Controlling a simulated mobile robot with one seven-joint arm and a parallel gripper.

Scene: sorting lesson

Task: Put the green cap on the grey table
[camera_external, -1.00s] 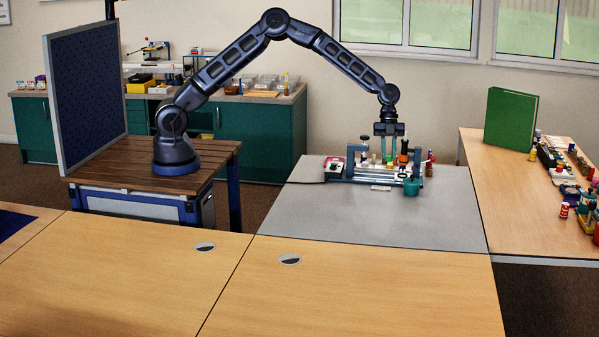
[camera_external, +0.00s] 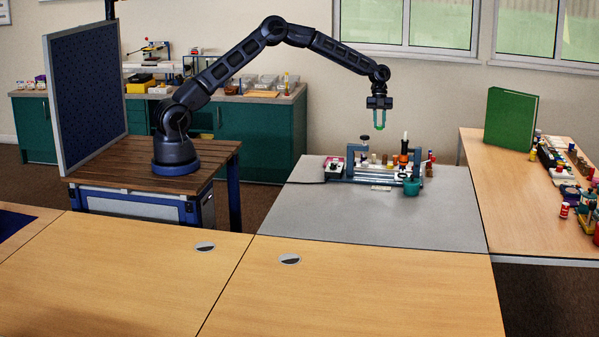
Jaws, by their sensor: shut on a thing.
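My gripper (camera_external: 379,122) is shut on a small green thing that looks like the green cap (camera_external: 379,119). It holds this high above the back of the grey table (camera_external: 360,222), clear of everything below. The cap's exact shape is too small to tell. The grey table's front and middle are bare.
A rack-like stand (camera_external: 352,158) with several small bottles and pegs stands at the back of the grey table. A green book (camera_external: 510,118) stands on the wooden table at the right.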

